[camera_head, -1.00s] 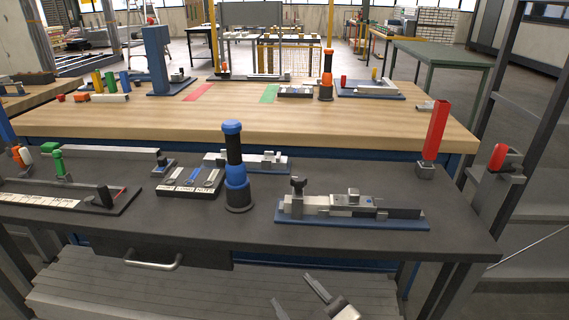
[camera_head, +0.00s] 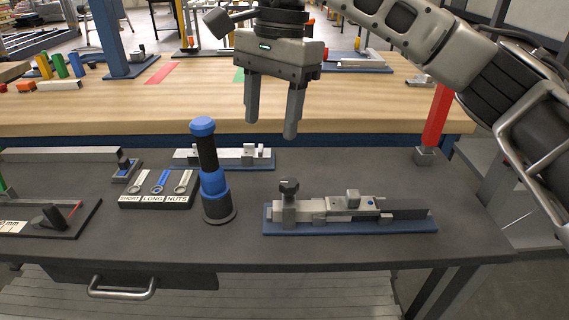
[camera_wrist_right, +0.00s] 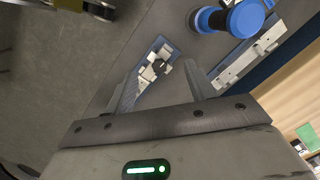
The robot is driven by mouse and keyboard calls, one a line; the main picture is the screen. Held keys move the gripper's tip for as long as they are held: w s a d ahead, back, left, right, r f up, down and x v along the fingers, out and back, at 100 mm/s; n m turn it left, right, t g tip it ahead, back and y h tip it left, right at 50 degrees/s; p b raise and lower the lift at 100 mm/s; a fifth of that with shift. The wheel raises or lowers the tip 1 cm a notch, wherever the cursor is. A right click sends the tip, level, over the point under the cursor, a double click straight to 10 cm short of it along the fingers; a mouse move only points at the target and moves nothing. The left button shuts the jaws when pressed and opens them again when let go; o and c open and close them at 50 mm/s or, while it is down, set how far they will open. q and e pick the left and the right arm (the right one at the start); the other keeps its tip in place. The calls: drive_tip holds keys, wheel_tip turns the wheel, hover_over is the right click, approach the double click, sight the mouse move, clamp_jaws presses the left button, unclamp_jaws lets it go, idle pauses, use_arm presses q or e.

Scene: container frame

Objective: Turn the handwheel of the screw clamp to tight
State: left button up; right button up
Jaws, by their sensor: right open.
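The screw clamp (camera_head: 335,208) lies on a blue base plate (camera_head: 350,227) on the dark bench. Its dark handwheel (camera_head: 288,187) stands on top of a grey post at the left end. My right gripper (camera_head: 271,128) hangs above and behind the clamp, fingers pointing down, open and empty, apart from the handwheel. In the right wrist view the clamp and its handwheel (camera_wrist_right: 163,67) appear between the two open fingers (camera_wrist_right: 161,75), some distance beyond them. My left gripper is not in view.
A blue and black cylinder tool (camera_head: 212,180) stands upright left of the clamp. A second fixture on a blue plate (camera_head: 183,160) lies behind. A red post (camera_head: 437,115) stands at the right rear.

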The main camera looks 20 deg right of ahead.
drive_tip(key=w+d+r+h, duration=0.1)
drive_tip(key=d+r, duration=0.1)
drive_tip(key=d, duration=0.1)
drive_tip(key=b, duration=0.2)
approach(290, 182)
drive_tip(key=shift+t, duration=0.4)
drive_tip(key=f, duration=0.8)
drive_tip(key=shift+s+a+f, duration=0.2)
drive_tip(key=shift+s, duration=0.1)
drive_tip(key=c, duration=1)
